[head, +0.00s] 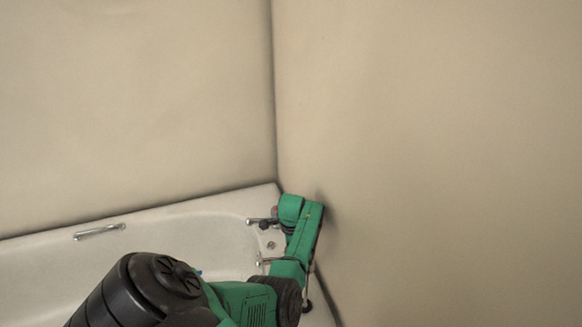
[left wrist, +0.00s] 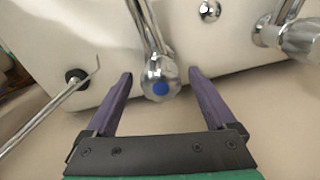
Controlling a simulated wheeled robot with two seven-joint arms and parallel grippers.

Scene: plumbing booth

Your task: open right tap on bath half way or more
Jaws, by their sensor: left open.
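A chrome tap with a blue dot on its rounded end (left wrist: 160,82) is in the middle of the left wrist view. My left gripper (left wrist: 160,76) is open, with one purple-grey finger on each side of this tap; I see gaps between the fingers and the tap. A second chrome tap (left wrist: 282,36) is at the upper right of that view, outside the fingers. In the head view two chrome tap spouts show at the bath's end, a far one (head: 257,220) and a near one (head: 266,262). My green left arm hides the tap bodies and fingertips there.
The white bath (head: 185,235) runs along the back wall, with a chrome grab handle (head: 99,231) on its rim. The right wall (head: 430,150) is close beside my arm. A metal rod (left wrist: 35,120) by a black round fitting (left wrist: 76,76) shows left of the fingers.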

